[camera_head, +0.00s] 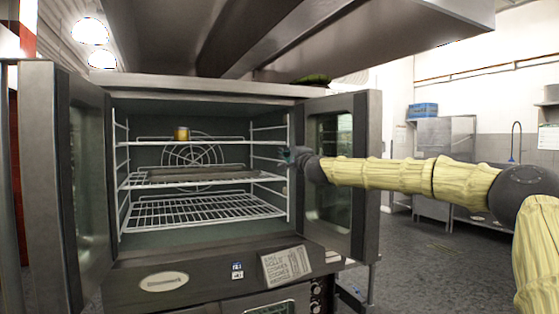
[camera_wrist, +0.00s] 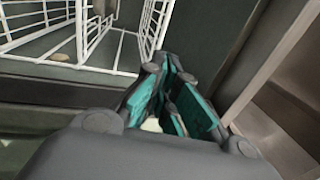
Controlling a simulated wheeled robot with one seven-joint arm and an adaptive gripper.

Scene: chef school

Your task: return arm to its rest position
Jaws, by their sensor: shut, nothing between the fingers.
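My arm reaches in from the right in the head view, and my gripper (camera_head: 288,156) is at the right side of the open oven's mouth, beside the racks. In the wrist view my gripper (camera_wrist: 168,75) shows teal finger pads with the tips close together. It is shut and holds nothing. The oven (camera_head: 205,91) has both doors swung open. The left door (camera_head: 40,180) and the right door (camera_head: 361,170) stand out to the sides, with my forearm passing in front of the right one.
Wire racks (camera_head: 205,209) fill the oven. A small yellow-brown item (camera_head: 181,134) is on the upper rack, and a dark tray (camera_head: 200,174) lies on the middle rack. A metal hood (camera_head: 300,35) hangs above. Open floor (camera_head: 430,260) lies to the right.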

